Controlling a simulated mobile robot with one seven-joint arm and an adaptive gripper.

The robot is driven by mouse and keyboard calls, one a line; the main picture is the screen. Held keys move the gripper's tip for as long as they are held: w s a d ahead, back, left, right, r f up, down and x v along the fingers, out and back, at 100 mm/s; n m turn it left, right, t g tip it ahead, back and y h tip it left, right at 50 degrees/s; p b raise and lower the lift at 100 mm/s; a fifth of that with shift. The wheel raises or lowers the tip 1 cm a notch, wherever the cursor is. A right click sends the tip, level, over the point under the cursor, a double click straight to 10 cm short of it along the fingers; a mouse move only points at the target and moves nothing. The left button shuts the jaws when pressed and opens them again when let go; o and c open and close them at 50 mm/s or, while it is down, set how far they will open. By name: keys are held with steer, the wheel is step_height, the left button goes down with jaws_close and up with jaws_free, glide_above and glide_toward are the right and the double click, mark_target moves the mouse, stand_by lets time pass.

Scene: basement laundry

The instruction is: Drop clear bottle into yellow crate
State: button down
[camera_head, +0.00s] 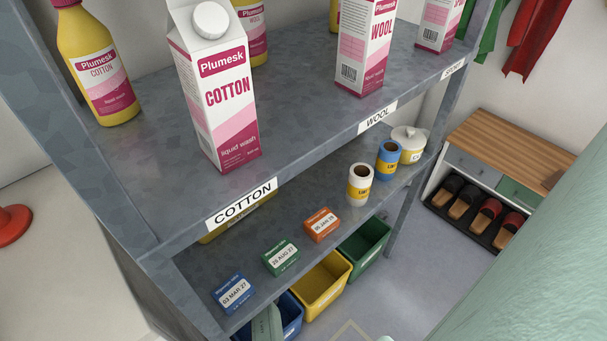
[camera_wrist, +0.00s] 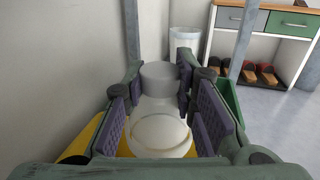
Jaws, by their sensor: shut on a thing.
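My gripper (camera_wrist: 162,100) shows in the wrist view with its purple pads on either side of a pale, see-through bottle (camera_wrist: 160,132). It is shut on this bottle, whose round greyish end points away from the camera. Yellow surfaces of what looks like the yellow crate (camera_wrist: 88,136) show below and left of the gripper, partly hidden by it. Whether the bottle is fully over the crate I cannot tell. In the head view the yellow crate (camera_head: 323,285) stands under the shelf, between a blue and a green crate. The gripper and held bottle are not clearly seen there.
The green crate (camera_head: 364,246) and blue crate (camera_head: 288,318) flank the yellow one; a pale green thing shows at the blue one. The grey shelf (camera_head: 290,140) above holds cartons, bottles, small boxes and rolls. A shoe bench (camera_head: 500,165) stands at right. Open floor lies between.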

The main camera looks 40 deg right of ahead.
steer(key=shift+f, duration=0.1)
steer(key=c, duration=1.2)
jaws_free()
steer(key=shift+c, duration=0.2)
step_height(320, 180, up, 10)
